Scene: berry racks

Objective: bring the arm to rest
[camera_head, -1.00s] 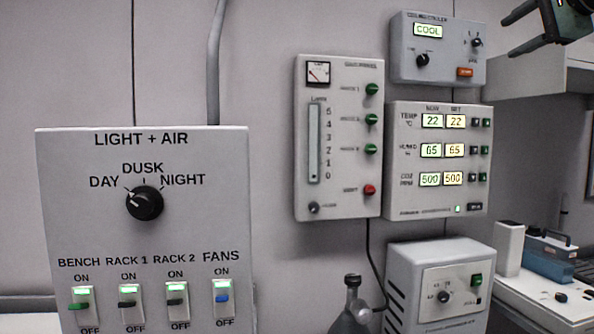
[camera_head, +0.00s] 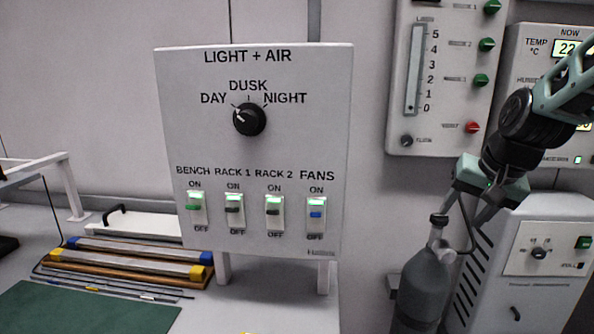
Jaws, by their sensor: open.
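My arm comes in from the right edge, and my gripper (camera_head: 460,217) points down and to the left. Its fingers are spread apart, with nothing seen between them. It shows in front of the wall gear, just above and right of the neck of a grey bottle (camera_head: 424,283). I cannot tell whether the fingers touch the bottle or only overlap it in the view.
The LIGHT + AIR panel (camera_head: 333,150) stands left of my gripper. A meter panel (camera_head: 398,90) hangs behind the arm, and a grey unit (camera_head: 555,285) stands at lower right. Blue and yellow-ended bars (camera_head: 130,255) and a green mat (camera_head: 85,310) lie on the left bench.

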